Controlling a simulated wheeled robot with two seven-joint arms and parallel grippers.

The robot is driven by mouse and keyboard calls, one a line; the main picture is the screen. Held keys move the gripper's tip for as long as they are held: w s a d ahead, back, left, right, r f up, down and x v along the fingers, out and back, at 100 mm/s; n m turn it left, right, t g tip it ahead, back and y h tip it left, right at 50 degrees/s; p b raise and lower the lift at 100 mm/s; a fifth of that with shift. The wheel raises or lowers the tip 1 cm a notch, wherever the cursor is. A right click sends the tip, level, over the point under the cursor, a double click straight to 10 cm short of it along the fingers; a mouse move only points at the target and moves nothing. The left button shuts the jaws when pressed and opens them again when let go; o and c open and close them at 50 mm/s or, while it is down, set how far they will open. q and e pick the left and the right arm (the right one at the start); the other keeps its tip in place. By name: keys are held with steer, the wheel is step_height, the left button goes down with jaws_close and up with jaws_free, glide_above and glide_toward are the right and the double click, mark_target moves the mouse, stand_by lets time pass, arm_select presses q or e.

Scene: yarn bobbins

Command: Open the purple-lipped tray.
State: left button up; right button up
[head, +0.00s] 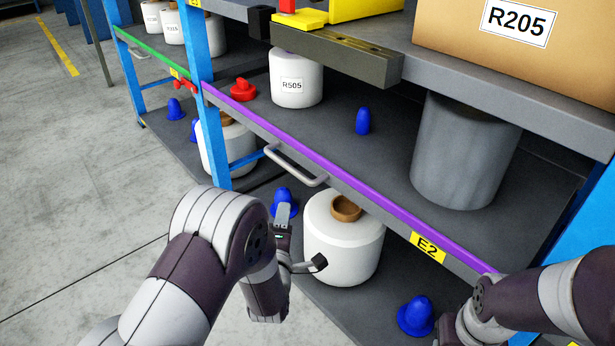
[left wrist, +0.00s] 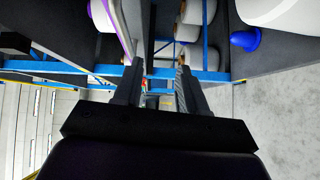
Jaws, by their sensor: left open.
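The purple-lipped tray (head: 408,217) is a dark shelf tray with a purple strip along its front edge and a yellow E2 label (head: 428,246). Its front edge meets the blue post (head: 206,100) and looks in line with the rack front. A grey bar handle (head: 295,166) sticks out near its left end. My left gripper (head: 301,236) is open and empty, below and in front of the handle, apart from it. In the left wrist view the open fingers (left wrist: 160,88) have nothing between them, and a purple strip (left wrist: 111,50) shows left of them.
The tray bears a white R505 container (head: 297,80), a grey cylinder (head: 466,150), a blue cone (head: 363,121) and a red knob (head: 243,90). Below are a white bobbin (head: 343,246) behind my left gripper and a blue cone (head: 416,316). The floor at left is clear.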

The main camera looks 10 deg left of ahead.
mark_target(286, 164)
arm_select(q)
steer(key=w+r+n+b, duration=0.1)
steer(key=w, duration=0.3)
steer(key=w+a+r+n+t+b, duration=0.1)
steer(key=w+r, duration=0.1)
steer(key=w, duration=0.1)
steer(key=w+a+r+n+t+b, duration=0.1)
steer(key=w+r+b, duration=0.1)
steer(key=w, duration=0.2)
steer(key=shift+w+y, duration=0.3)
steer(key=shift+w, duration=0.05)
steer(key=shift+w+r, duration=0.2)
steer(key=shift+w, duration=0.1)
jaws_close()
